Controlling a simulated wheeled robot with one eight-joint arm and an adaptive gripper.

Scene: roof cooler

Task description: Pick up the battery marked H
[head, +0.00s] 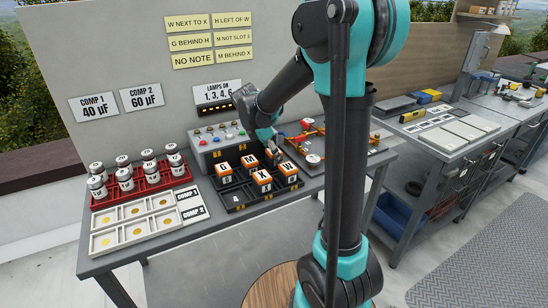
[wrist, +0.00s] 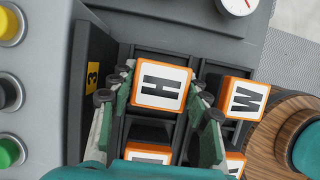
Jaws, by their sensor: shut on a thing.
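The battery marked H (wrist: 160,85), orange with a white top and a black H, is between my gripper's fingers in the wrist view. My gripper (wrist: 160,92) is shut on it, one green-grey finger on each side. In the head view my gripper (head: 271,146) points down at the back of the black battery tray (head: 236,199) and mostly hides H. Whether H is seated in its slot or slightly raised, I cannot tell. The battery marked W (wrist: 245,98) stands just right of the right finger in the wrist view.
The tray also holds batteries marked G (head: 225,172), M (head: 249,160) and X (head: 262,176). A grey button panel (head: 218,140) stands behind it. A red rack (head: 128,186) of capacitors and a white compartment tray (head: 130,230) are to the left. Yellow notes (head: 190,43) hang on the wall.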

